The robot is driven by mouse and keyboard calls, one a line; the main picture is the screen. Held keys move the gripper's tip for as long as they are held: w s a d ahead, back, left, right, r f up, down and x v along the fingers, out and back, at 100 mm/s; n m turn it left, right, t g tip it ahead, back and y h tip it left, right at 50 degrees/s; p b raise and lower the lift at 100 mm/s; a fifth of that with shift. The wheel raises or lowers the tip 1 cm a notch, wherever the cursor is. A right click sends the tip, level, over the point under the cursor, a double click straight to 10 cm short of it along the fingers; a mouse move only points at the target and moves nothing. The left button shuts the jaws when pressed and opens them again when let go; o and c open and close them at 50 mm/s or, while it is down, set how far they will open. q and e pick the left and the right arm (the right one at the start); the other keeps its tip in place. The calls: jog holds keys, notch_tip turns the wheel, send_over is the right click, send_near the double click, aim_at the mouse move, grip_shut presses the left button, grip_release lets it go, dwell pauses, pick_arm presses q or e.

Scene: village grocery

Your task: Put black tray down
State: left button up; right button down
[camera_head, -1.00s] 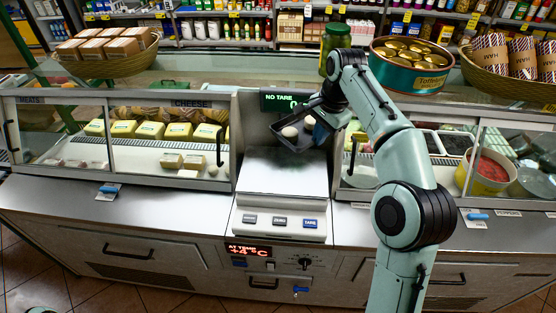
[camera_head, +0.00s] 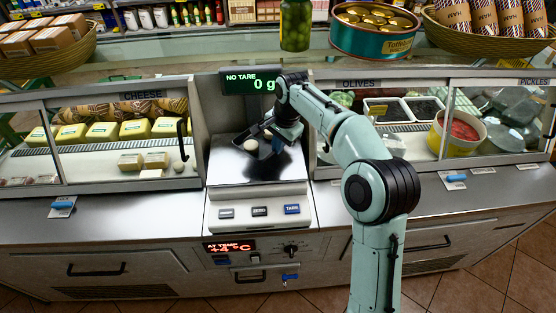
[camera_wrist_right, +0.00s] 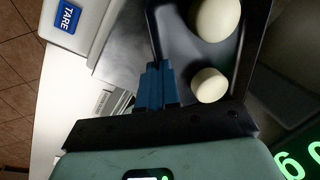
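The black tray (camera_head: 262,152) is over the scale's metal plate (camera_head: 232,172) in the head view, slightly tilted. It holds two pale, rounded pieces, clear in the wrist view: a larger one (camera_wrist_right: 216,17) and a smaller one (camera_wrist_right: 209,85). My right gripper (camera_head: 278,142) is shut on the near edge of the tray (camera_wrist_right: 180,50); its blue fingers (camera_wrist_right: 155,88) pinch the rim. I cannot tell whether the tray's underside touches the plate. My left gripper is not in view.
The scale has buttons, including a blue TARE button (camera_head: 292,209). Glass cases of cheese (camera_head: 103,133) and olives (camera_head: 405,110) flank it. A green jar (camera_head: 296,25) and a Toffee tin (camera_head: 374,32) stand above and behind. The steel counter in front is mostly clear.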

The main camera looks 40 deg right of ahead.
aim_at(277, 163)
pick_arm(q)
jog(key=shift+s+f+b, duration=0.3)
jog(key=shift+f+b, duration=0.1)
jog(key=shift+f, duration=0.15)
pick_arm(e)
jog(key=shift+f, duration=2.45)
jog(key=shift+f, duration=0.2)
jog(key=c, duration=1.4)
grip_release()
jog(key=shift+o, duration=0.2)
jog(key=shift+r, duration=0.1)
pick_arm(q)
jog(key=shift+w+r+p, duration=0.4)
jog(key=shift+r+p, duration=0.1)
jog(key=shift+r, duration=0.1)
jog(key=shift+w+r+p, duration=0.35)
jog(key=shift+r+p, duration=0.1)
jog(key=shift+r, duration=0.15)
pick_arm(e)
notch_tip(277, 163, up, 12)
jog(key=s, duration=0.2)
jog(key=shift+s+d, duration=0.15)
jog(key=shift+d, duration=0.15)
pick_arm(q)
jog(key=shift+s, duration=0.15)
